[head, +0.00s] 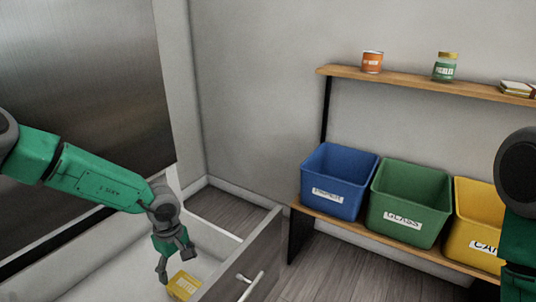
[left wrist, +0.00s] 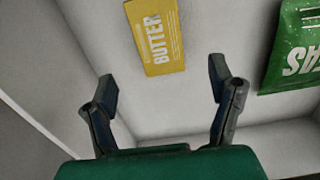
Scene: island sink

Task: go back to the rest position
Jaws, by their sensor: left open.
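My left gripper (head: 175,262) hangs over an open white drawer (head: 105,275) at the lower left of the head view. Its fingers are apart with nothing between them, as the left wrist view (left wrist: 165,90) also shows. A yellow butter box (head: 184,286) lies in the drawer just below and to the right of the fingers. In the left wrist view the butter box (left wrist: 155,37) lies on the drawer floor beyond the fingertips, apart from them. My right arm shows at the right edge of the head view; its gripper is out of frame.
A green bag (left wrist: 294,50) lies near the butter in the left wrist view. The drawer front has a handle (head: 250,286). Blue (head: 338,180), green (head: 409,203) and yellow (head: 475,225) bins stand on a low shelf. An orange can (head: 372,62) and a green jar (head: 445,67) stand above.

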